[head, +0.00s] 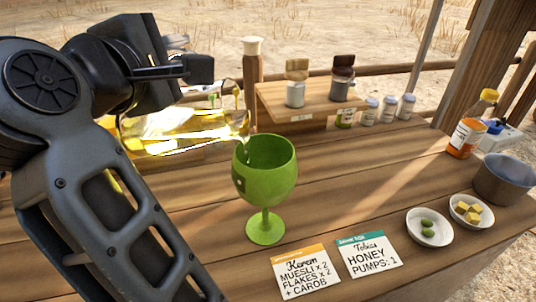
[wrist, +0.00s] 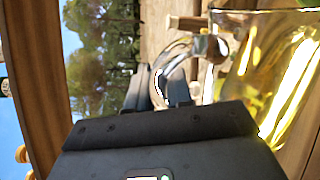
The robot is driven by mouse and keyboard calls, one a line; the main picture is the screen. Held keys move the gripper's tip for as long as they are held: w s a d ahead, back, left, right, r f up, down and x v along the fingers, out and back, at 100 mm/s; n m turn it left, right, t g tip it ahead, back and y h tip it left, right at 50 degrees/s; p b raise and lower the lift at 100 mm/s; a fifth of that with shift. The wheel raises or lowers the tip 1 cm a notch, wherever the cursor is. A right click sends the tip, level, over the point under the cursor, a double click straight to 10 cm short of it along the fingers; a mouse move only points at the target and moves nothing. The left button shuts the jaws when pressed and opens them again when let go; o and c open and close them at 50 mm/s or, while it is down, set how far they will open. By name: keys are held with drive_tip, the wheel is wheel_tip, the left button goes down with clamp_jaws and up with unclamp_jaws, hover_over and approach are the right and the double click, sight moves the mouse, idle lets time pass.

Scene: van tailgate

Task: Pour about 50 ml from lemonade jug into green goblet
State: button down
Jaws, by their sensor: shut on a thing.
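The lemonade jug (head: 160,138) is clear glass with yellow liquid. It is tipped far over onto its side, with its mouth to the right, just above the rim of the green goblet (head: 265,182). A thin pale streak shows between the jug's lip and the goblet's opening. The goblet stands upright on the wooden counter; its liquid level is hidden. My gripper (head: 190,72) is shut on the jug, above and left of the goblet. In the wrist view the gripper (wrist: 160,92) is at the curved glass handle of the jug (wrist: 270,70); the exact contact is partly hidden.
Two order cards (head: 303,271) (head: 368,254) lie in front of the goblet. Small bowls (head: 429,239) (head: 470,222), a grey pot (head: 503,180) and an orange-labelled bottle (head: 466,138) stand at right. A small shelf (head: 305,112) with jars is behind.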

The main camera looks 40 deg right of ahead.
drive_tip(key=shift+a+p, duration=0.15)
drive_tip(key=shift+p, duration=0.15)
drive_tip(key=shift+s+d+r+b, duration=0.15)
drive_tip(key=shift+s+d+b, duration=0.2)
drive_tip(key=shift+s+b, duration=0.05)
idle(1.0)
